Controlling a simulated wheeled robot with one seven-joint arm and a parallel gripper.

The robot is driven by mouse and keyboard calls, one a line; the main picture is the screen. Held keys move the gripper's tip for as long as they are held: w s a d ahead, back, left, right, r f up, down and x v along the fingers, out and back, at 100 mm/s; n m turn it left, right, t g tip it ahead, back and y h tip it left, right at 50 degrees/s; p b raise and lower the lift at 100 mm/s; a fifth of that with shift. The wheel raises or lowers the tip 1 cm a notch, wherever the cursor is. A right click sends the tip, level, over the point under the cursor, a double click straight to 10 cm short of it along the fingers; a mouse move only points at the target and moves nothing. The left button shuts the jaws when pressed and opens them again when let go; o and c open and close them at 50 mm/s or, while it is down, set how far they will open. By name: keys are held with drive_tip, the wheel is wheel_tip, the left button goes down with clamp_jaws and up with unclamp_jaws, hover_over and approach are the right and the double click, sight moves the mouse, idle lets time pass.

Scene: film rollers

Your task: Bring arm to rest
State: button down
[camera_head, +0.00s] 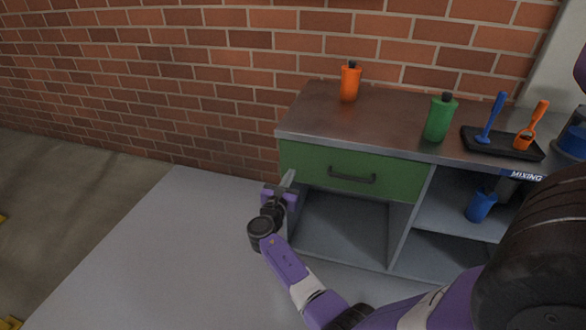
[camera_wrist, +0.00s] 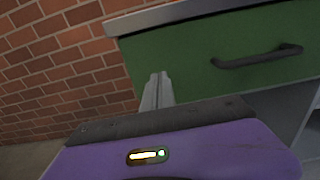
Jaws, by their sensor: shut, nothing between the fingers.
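My gripper (camera_head: 289,178) is on a purple and black arm that reaches in from the lower right in the head view. It is in front of the left end of the cabinet, near the left edge of the green drawer (camera_head: 316,163). In the wrist view its grey fingers (camera_wrist: 157,90) are together with nothing between them. The drawer also shows in the wrist view (camera_wrist: 180,62), behind the fingers, with its dark handle (camera_wrist: 258,56) to the right. I cannot tell whether the fingers touch the cabinet.
A blue container (camera_head: 481,207) is on the shelf below. The pale floor left of the cabinet (camera_head: 150,240) is clear.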

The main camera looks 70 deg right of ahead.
drive_tip(key=a, duration=0.6)
drive_tip(key=shift+s+a+p, duration=0.25)
drive_tip(key=shift+p, duration=0.1)
